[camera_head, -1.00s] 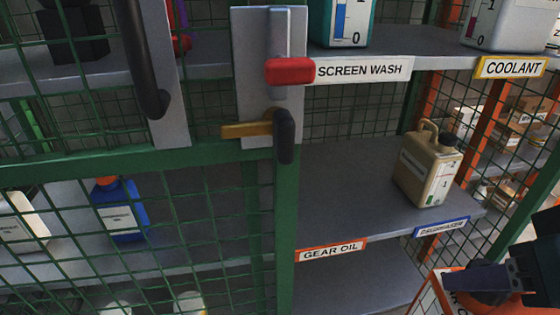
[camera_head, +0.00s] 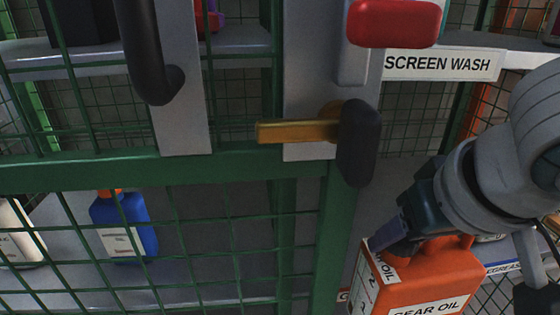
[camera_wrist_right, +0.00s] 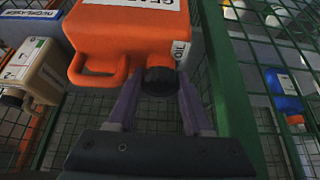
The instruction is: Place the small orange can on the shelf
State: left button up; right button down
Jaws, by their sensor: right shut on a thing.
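The orange can (camera_head: 440,275), marked GEAR OIL, is at the lower right of the head view, in front of the shelf opening. My right gripper (camera_head: 400,240) is shut on it at the top, by its black cap (camera_wrist_right: 160,82) in the right wrist view. The orange can (camera_wrist_right: 135,30) also fills the top middle of that view, its loop handle to the left of the fingers. My left gripper is not in view.
The green mesh door (camera_head: 160,165) with its brass latch (camera_head: 298,131) and red handle (camera_head: 395,23) stands close left of the can. A beige can (camera_wrist_right: 38,72) stands by a blue DEGREASER tag (camera_wrist_right: 25,25). A blue bottle (camera_head: 124,225) is behind the mesh.

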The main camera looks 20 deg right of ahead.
jog(key=w+d+b, duration=0.3)
jog(key=w+b, duration=0.1)
jog(key=w, duration=0.9)
jog(key=shift+f, duration=0.25)
jog(key=shift+d+f, duration=0.1)
jog(key=shift+c, duration=1.6)
grip_release()
